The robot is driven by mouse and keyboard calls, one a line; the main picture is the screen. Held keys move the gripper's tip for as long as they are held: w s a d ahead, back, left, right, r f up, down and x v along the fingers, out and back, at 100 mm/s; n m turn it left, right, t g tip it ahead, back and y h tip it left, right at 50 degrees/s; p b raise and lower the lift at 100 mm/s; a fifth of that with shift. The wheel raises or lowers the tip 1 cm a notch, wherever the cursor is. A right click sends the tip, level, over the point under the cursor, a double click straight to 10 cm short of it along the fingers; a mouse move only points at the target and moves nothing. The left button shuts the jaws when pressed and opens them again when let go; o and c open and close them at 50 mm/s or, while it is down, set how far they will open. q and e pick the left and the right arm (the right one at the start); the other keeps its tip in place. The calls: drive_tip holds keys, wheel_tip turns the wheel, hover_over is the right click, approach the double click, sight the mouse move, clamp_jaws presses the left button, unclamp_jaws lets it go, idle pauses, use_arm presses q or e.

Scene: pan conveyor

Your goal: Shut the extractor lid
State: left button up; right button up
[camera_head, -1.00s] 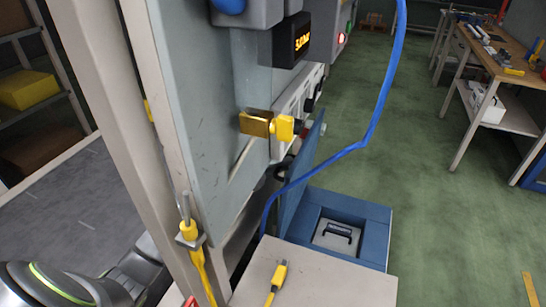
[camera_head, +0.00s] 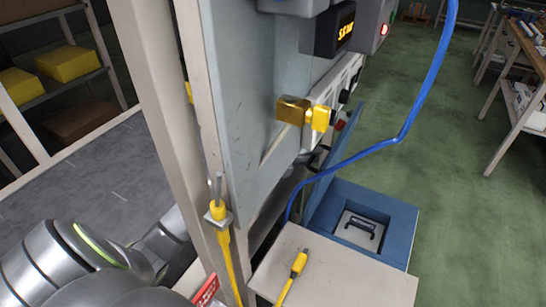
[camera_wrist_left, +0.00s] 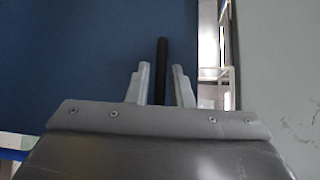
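The extractor (camera_head: 398,258) is a blue box on the floor, with a pale recessed panel and a dark handle inside its opening. Its blue lid (camera_head: 333,168) stands open, steeply raised at the box's left side. My left arm comes in from the lower left and passes behind the post; its gripper is mostly or wholly hidden in the head view. In the left wrist view my left gripper (camera_wrist_left: 160,78) is open, with a dark bar (camera_wrist_left: 162,55) between or just beyond its fingers. A blue surface, apparently the lid, fills the left background. My right gripper is out of view.
A pale post (camera_head: 160,85) and grey-blue panel (camera_head: 245,90) stand between the head camera and the left hand. A blue hose (camera_head: 405,125) crosses near the lid. A beige top (camera_head: 335,285) with a yellow plug (camera_head: 299,263) is in front. Green floor is free to the right.

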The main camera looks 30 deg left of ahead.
use_arm(q)
drive_tip(key=b+v, duration=0.2)
drive_tip(key=v, duration=1.3)
drive_tip(key=shift+s+a, duration=0.2)
drive_tip(key=shift+s, duration=0.15)
drive_tip(key=shift+r, duration=0.15)
drive_tip(key=shift+c, duration=0.3)
